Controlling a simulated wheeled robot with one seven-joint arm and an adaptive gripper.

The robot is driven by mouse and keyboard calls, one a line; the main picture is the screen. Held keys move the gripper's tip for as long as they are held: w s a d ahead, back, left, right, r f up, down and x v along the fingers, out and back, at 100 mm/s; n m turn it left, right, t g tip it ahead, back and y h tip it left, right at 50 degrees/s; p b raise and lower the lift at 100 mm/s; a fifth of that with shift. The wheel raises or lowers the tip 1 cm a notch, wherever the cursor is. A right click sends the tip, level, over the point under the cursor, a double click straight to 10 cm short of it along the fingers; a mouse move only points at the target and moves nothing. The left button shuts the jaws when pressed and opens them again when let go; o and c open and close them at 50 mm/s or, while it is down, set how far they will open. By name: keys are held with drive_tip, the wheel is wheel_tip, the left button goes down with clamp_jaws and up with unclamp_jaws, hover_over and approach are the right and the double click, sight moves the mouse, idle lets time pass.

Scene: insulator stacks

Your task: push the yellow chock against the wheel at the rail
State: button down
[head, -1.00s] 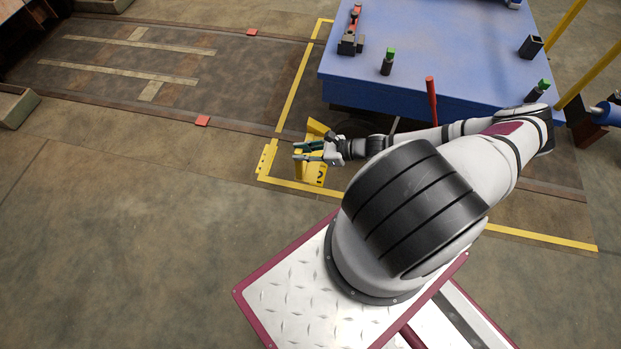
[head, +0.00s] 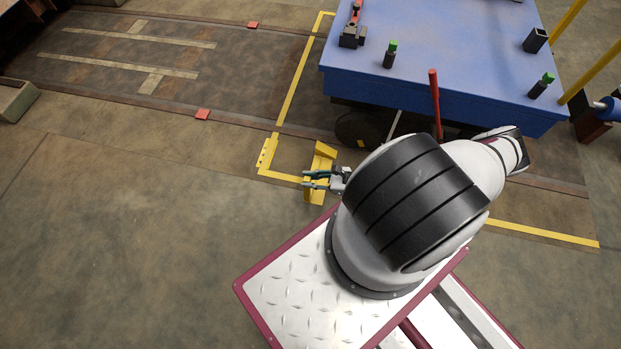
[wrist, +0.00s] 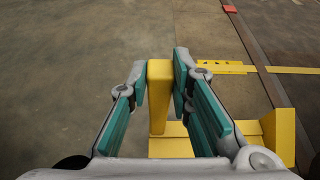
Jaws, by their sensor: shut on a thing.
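The yellow chock (head: 322,160) is at the yellow floor line in the head view, on the near side of the rail (head: 240,126). The dark wheel (head: 360,129) sits under the blue cart (head: 430,98), up and right of the chock, with a visible gap between them. My gripper (head: 309,180) is shut on the chock's upright handle. In the wrist view, the handle (wrist: 159,85) stands between the teal finger pads, with the chock's wedge body (wrist: 275,135) to the right. I cannot tell whether the chock touches the floor.
A yellow marked bracket (head: 266,153) lies on the floor left of the chock. Red blocks (head: 202,114) sit along the rails. A red lever (head: 434,100) stands at the cart's near side. Open floor (head: 140,220) lies to the left.

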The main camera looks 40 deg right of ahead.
drive_tip(key=shift+f+b, duration=3.45)
drive_tip(key=shift+f, duration=0.8)
drive_tip(key=shift+w+d+r, duration=0.1)
drive_tip(key=shift+w+d, duration=0.35)
drive_tip(key=shift+d, duration=0.15)
drive_tip(key=shift+w+d+b, duration=1.05)
drive_tip(key=shift+w+d, duration=0.15)
drive_tip(key=shift+d, duration=0.3)
drive_tip(key=shift+w+d+b, duration=1.05)
drive_tip(key=shift+w+d, duration=0.15)
drive_tip(key=shift+d, duration=0.3)
drive_tip(key=shift+w+d+b, duration=1.05)
drive_tip(key=shift+w+d, duration=0.15)
drive_tip(key=shift+d, duration=0.3)
drive_tip(key=shift+s+d, duration=0.75)
drive_tip(key=shift+s, duration=0.1)
drive_tip(key=shift+s+d, duration=0.65)
drive_tip(key=shift+s, duration=0.15)
drive_tip(key=c, duration=1.4)
unclamp_jaws()
drive_tip(key=shift+c, duration=0.2)
drive_tip(key=shift+o, duration=0.4)
drive_tip(key=shift+f, duration=0.2)
drive_tip(key=shift+s, duration=0.1)
